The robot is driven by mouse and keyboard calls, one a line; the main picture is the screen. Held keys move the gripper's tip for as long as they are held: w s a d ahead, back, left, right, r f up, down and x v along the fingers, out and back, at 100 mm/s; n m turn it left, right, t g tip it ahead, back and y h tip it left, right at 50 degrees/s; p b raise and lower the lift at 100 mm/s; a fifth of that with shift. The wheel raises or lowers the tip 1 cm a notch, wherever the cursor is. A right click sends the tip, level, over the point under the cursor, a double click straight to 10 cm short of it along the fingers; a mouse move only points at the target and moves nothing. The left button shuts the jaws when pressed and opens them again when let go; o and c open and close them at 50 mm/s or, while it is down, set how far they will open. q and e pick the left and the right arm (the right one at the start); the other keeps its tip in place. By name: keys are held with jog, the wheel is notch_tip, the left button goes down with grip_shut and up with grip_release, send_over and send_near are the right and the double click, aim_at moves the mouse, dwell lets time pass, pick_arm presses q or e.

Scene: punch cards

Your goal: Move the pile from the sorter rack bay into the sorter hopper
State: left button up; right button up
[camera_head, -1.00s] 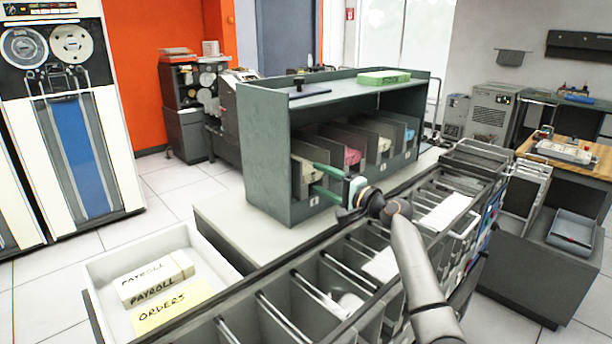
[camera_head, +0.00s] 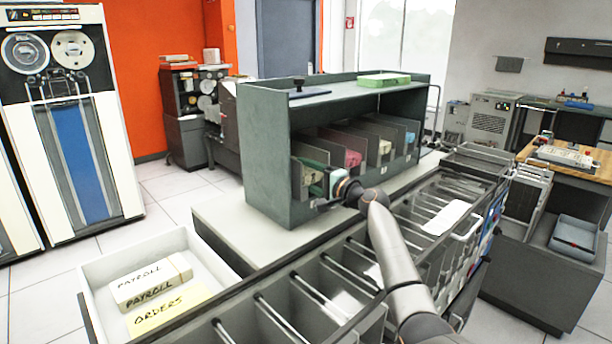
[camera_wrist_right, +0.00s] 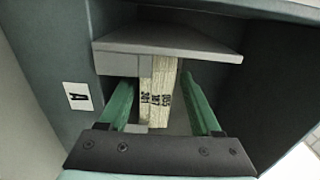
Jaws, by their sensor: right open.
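The sorter rack (camera_head: 262,150) is a dark green open-front box with several bays holding card piles. My right gripper (camera_head: 313,170) reaches into its leftmost bay. In the right wrist view, a cream pile of cards (camera_wrist_right: 158,88) with dark printed numbers stands in the bay marked A, below a grey shelf-like panel. The open green fingers (camera_wrist_right: 160,92) lie on either side of the pile, with a gap visible on the right. Contact on the left is hard to tell. My left gripper is out of view. I cannot tell which part is the sorter hopper.
A long row of grey pockets (camera_head: 330,290) runs in front of the rack, under my right arm. A white tray (camera_head: 95,275) with PAYROLL and ORDERS card stacks is at lower left. A green box (camera_head: 384,79) lies on the rack's top.

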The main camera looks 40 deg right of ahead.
jog(key=shift+c, duration=0.4)
jog(key=shift+r+p, duration=0.65)
jog(key=shift+r, duration=0.15)
jog(key=shift+r, duration=0.1)
jog(key=shift+r, duration=0.1)
jog(key=shift+s+r+p, duration=0.2)
jog(key=shift+p, duration=0.25)
jog(key=shift+s, duration=0.1)
